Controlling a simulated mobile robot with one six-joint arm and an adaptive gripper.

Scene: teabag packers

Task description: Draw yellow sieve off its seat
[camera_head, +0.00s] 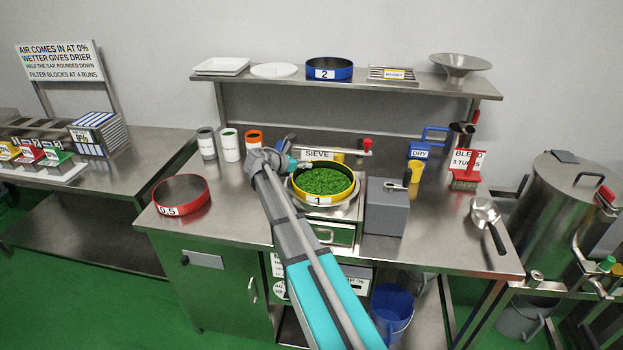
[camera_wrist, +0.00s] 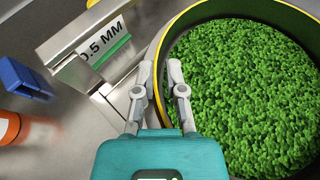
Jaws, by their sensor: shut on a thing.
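The yellow sieve (camera_head: 343,197), labelled 1 and full of green leaf bits (camera_head: 322,181), sits level on its round metal seat (camera_head: 352,206) on the sieve stand. My gripper (camera_head: 301,164) reaches its back-left rim. In the wrist view, my gripper (camera_wrist: 161,78) has one finger outside and one inside the sieve's wall, shut on the rim. The yellow rim (camera_wrist: 153,52) passes between the fingers, and the leaf bits (camera_wrist: 245,95) fill the right side. I cannot see a gap between the sieve and its seat.
A red sieve (camera_head: 183,207) marked 0.5 lies at the bench's left. A grey box (camera_head: 386,213) stands close right of the seat. Behind are the SIEVE sign (camera_head: 318,154), a red-knobbed lever (camera_head: 366,145) and several canisters (camera_head: 230,144). Clear bench lies left of the seat.

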